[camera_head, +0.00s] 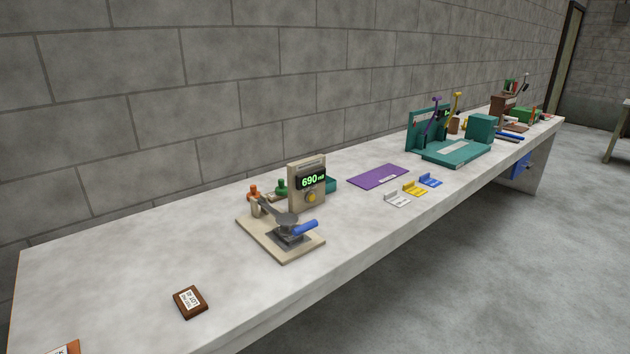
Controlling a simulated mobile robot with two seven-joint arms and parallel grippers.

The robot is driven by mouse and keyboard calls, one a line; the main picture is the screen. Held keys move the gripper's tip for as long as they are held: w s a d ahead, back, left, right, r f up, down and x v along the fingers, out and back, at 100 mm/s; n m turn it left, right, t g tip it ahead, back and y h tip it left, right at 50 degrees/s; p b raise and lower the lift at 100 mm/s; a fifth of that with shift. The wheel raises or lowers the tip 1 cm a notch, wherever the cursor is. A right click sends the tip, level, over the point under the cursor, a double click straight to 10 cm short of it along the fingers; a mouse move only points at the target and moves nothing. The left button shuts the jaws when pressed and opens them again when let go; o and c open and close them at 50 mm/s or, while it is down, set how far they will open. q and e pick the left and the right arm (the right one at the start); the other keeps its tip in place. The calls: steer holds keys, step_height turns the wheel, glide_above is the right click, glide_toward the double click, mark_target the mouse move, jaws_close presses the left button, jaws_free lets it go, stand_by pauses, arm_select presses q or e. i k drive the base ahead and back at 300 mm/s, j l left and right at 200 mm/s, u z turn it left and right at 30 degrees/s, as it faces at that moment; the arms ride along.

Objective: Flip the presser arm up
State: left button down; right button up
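The presser arm (268,211) is a grey bar with a round plate, on a beige device base (258,239) near the middle of the bench. It lies low over a dark square block (291,237). A blue handle (305,227) sticks out at its right end. An orange knob (254,191) stands at its far left end. A beige upright panel (306,184) behind it carries a green display reading 690 and a yellow knob. Neither of my grippers shows in the head view.
The long pale bench (130,270) runs along a grey block wall. A brown labelled block (190,302) lies at the front left. A purple mat (378,176), small coloured brackets (413,188) and a teal fixture (455,151) stand to the right. Bench left of the device is mostly clear.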

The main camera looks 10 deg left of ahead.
mark_target(289, 222)
steer(key=i+l, duration=0.4)
steer(key=i+l+u, duration=0.1)
steer(key=i+l, duration=0.3)
steer(key=l, duration=0.25)
